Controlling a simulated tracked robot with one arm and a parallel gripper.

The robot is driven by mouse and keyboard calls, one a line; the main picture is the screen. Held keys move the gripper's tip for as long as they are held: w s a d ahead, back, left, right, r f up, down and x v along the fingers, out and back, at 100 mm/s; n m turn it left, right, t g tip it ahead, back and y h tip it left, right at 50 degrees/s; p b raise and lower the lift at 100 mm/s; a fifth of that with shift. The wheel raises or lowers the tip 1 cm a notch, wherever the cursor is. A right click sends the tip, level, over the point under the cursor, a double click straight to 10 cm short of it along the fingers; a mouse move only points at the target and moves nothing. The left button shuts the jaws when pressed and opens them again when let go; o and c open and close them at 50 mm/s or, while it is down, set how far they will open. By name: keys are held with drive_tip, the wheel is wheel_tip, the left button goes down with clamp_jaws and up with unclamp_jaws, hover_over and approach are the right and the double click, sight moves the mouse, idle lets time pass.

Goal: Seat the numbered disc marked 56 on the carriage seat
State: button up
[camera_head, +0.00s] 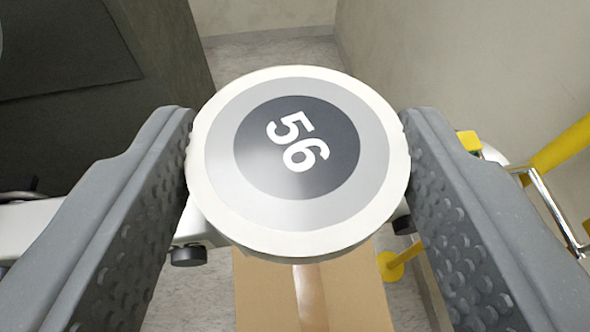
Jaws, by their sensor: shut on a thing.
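The disc marked 56 (228,184) is round, with a pale cream rim, a grey ring and a dark centre with white digits. It fills the middle of the head camera view, face towards the camera. My gripper (298,160) is shut on the disc, with one grey finger touching each side of its rim. The digits read tilted, turned clockwise. I cannot make out the carriage seat; the disc may hide it.
A cardboard box (262,295) with tape lies below the disc. White bars with a black-wheeled foot (187,256) pass behind it. Yellow posts (562,147) and a metal handle (552,205) stand at right. A dark block (95,75) is at left, a pale wall (455,65) at right.

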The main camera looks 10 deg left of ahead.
drive_tip(key=shift+f, duration=0.3)
drive_tip(key=o, duration=1.1)
drive_tip(key=shift+s, duration=0.1)
drive_tip(key=b+v, duration=0.2)
drive_tip(key=v, duration=1.1)
drive_tip(key=shift+s+d, duration=0.15)
drive_tip(key=shift+s, duration=0.1)
